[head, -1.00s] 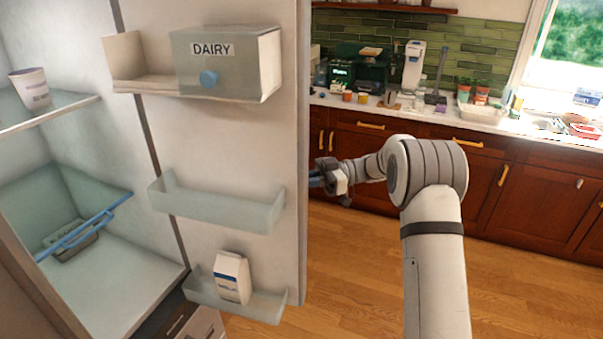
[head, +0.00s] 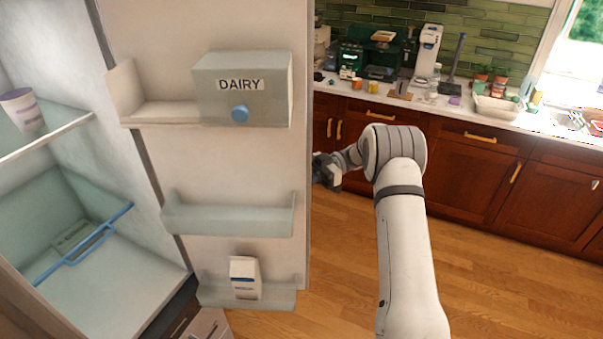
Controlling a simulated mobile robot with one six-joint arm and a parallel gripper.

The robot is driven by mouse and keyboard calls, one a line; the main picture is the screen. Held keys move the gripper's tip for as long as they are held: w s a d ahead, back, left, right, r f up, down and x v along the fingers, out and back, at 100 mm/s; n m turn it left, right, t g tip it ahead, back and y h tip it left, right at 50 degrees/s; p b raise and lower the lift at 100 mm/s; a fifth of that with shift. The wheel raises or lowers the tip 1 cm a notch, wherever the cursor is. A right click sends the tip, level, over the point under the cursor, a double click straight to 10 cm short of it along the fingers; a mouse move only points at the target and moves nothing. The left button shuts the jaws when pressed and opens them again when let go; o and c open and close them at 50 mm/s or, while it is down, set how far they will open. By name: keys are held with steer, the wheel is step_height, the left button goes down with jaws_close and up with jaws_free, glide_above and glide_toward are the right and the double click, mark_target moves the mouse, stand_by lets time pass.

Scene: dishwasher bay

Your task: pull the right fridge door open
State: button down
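The fridge door (head: 245,160) stands wide open, its inner face with shelves turned toward me. Its hinge side meets the fridge interior (head: 100,265) at the left. The door's outer face and any handle are hidden from this view. My gripper (head: 318,170) is at the door's free right edge, at mid height, partly behind that edge. Its fingertips are too small and partly hidden, so I cannot tell whether they are open or shut, or touching the door.
The door carries a box marked DAIRY (head: 240,90), a middle bin (head: 228,217) and a carton (head: 244,277) in the lowest bin. A cup (head: 22,110) stands on a fridge shelf. Red-brown cabinets (head: 470,180) and a cluttered counter stand behind. Wooden floor (head: 360,270) is clear.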

steer(key=shift+a, duration=0.1)
stand_by(0.3)
steer(key=c, duration=1.5)
jaws_free()
steer(key=shift+a, duration=0.15)
steer(key=shift+c, duration=0.2)
steer(key=shift+o, duration=0.5)
steer(key=shift+d, duration=0.2)
steer(key=shift+a, duration=0.1)
